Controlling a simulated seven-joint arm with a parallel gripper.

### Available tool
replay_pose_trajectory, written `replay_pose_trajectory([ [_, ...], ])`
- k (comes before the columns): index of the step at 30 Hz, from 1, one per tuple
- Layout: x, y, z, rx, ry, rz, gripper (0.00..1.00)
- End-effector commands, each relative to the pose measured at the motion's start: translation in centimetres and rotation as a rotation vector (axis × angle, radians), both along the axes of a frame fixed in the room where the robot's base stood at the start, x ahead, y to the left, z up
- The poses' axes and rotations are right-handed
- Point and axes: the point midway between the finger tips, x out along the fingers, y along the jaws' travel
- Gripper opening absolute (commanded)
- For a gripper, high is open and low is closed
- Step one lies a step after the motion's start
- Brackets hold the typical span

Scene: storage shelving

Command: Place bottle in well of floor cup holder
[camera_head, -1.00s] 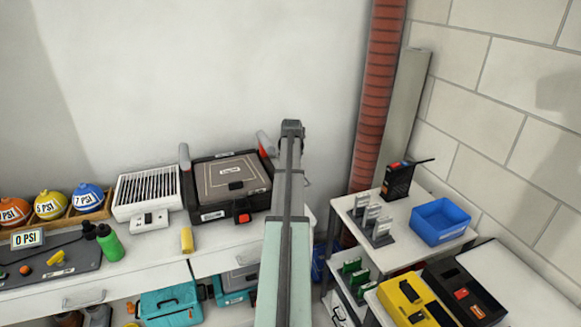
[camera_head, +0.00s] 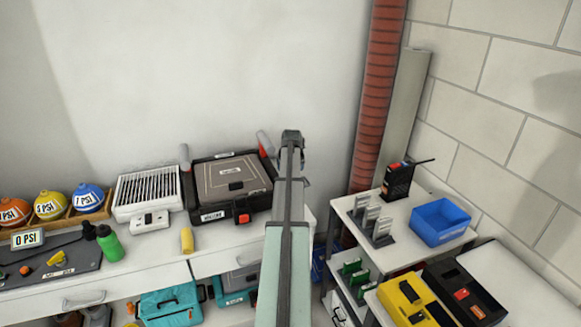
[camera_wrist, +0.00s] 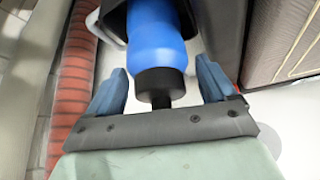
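A blue bottle (camera_wrist: 155,40) with a black cap (camera_wrist: 158,82) shows in the wrist view, cap toward my gripper. Its far end runs into a dark holder (camera_wrist: 112,15) at the top edge; how deep it sits is hidden. My gripper (camera_wrist: 165,75) has its two blue fingers spread on either side of the bottle, with a small gap visible on each side. It looks open. In the head view my arm reaches away over the bench edge; its end hides the fingers, and this bottle and holder do not show there.
A white bench (camera_head: 150,250) holds a black case (camera_head: 230,185), a slatted white unit (camera_head: 147,190) and a green bottle (camera_head: 110,245). A shelf unit with a blue bin (camera_head: 440,222) stands right. A red duct (camera_head: 378,90) rises behind; it shows close at left in the wrist view.

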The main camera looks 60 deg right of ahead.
Motion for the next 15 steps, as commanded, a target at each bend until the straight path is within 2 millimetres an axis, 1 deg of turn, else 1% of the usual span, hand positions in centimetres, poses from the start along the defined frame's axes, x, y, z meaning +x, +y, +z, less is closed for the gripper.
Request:
replay_pose_trajectory([
  [8,0.0,0.0,0.1,0.0,0.0,0.0,0.86],
  [11,-0.1,0.2,0.6,-0.001,0.0,0.0,0.86],
  [15,-0.5,1.1,2.1,-0.002,-0.001,0.0,0.86],
])
